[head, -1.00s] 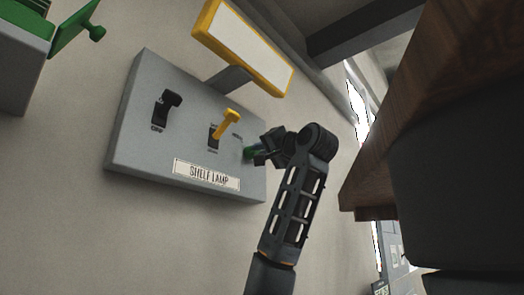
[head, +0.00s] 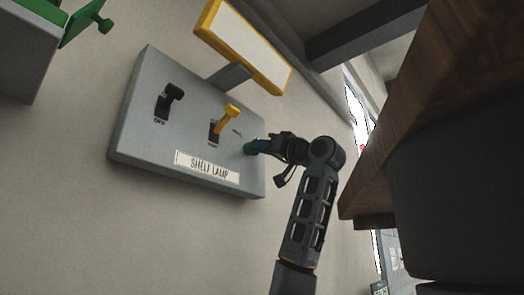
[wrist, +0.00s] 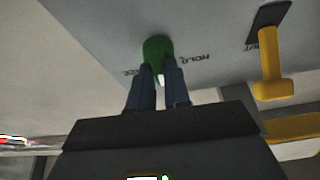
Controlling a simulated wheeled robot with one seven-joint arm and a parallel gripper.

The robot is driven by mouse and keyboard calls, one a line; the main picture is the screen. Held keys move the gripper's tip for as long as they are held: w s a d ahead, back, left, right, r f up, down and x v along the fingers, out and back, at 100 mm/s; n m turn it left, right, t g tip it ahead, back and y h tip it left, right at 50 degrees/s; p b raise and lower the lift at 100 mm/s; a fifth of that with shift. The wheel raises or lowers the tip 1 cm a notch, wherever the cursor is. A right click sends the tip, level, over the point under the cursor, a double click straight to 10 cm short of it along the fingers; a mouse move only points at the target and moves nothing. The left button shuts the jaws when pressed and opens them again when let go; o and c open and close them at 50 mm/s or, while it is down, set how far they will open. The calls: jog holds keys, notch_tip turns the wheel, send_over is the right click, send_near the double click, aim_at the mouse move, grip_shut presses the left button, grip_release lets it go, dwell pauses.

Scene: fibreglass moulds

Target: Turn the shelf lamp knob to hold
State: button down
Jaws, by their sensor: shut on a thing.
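The grey panel labelled SHELF LAMP (head: 207,168) is mounted on the wall, tilted in the head view. Its green knob (head: 249,148) is near the panel's right end, partly hidden by my gripper (head: 261,146). In the wrist view the knob (wrist: 157,47) stands between my two fingers (wrist: 159,82), which are shut on it. The word HOLD (wrist: 192,57) is printed just right of the knob. Another label, partly hidden and ending in EE, is at its left. A small white patch shows between the fingers; I cannot tell whether it is the knob's pointer.
A yellow lever (head: 229,117) stands beside the knob, also close at right in the wrist view (wrist: 269,65). A black lever (head: 172,97) is farther left. A yellow-framed sign (head: 243,45) rises above the panel. A brown wooden edge (head: 405,110) is at right.

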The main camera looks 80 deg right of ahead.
jog(key=shift+s+d+r+n+t+y+p, duration=0.15)
jog(key=shift+n+y, duration=0.9)
jog(key=shift+n, duration=1.2)
jog(key=shift+w+d+f+n+t+y+p, duration=0.15)
jog(key=shift+n+y, duration=0.95)
jog(key=shift+n, duration=1.2)
jog(key=shift+s+r+n+t+y, duration=0.15)
jog(key=shift+n+y, duration=0.9)
jog(key=shift+n, duration=1.2)
jog(key=c, duration=1.1)
grip_release()
